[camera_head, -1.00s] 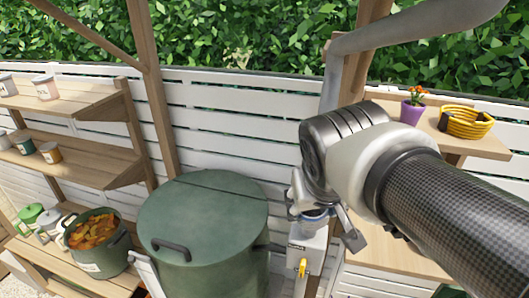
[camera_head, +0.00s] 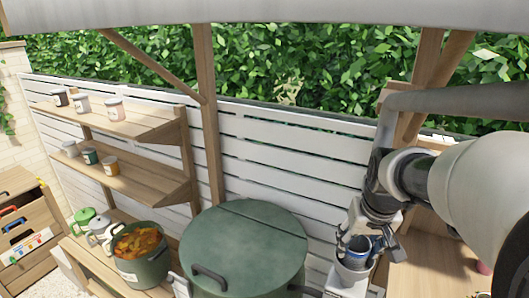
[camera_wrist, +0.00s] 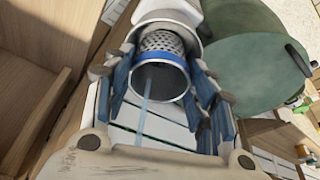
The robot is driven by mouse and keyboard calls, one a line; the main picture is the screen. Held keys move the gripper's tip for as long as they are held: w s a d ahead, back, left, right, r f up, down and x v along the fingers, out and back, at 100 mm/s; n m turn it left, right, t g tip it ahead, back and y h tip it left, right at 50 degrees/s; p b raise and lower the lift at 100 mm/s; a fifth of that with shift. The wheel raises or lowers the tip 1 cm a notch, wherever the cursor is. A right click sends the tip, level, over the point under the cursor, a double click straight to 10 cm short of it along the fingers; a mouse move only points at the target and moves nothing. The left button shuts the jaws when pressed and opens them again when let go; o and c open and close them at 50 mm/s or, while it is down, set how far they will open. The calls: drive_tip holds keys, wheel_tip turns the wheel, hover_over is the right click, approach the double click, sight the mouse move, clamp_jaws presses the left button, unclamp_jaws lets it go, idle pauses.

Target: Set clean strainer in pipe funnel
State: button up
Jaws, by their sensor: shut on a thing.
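My gripper (camera_head: 368,248) is shut on the strainer, a perforated grey metal cylinder with a blue band. The strainer (camera_wrist: 162,42) lies between my fingers in the wrist view, its open end facing the camera; its blue band (camera_head: 357,246) shows in the head view. The pale pipe funnel (camera_head: 350,273) is directly below my gripper, on a white box. In the wrist view the strainer's far end is within the outline of the funnel's rim (camera_wrist: 199,48). I cannot tell how deep it sits.
A large green lidded barrel (camera_head: 243,250) stands close left of the funnel. A pot of orange leaves (camera_head: 140,255) and shelves (camera_head: 135,180) with small jars are farther left. A wooden bench (camera_head: 430,262) is at right.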

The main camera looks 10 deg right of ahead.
drive_tip(key=shift+w+d+r, duration=0.1)
drive_tip(key=shift+r, duration=0.05)
drive_tip(key=shift+s+f, duration=0.2)
drive_tip(key=shift+f, duration=0.2)
drive_tip(key=shift+w, duration=0.1)
drive_tip(key=shift+f, duration=0.4)
drive_tip(key=o, duration=1.2)
drive_tip(key=shift+c, duration=0.2)
drive_tip(key=shift+r, duration=0.15)
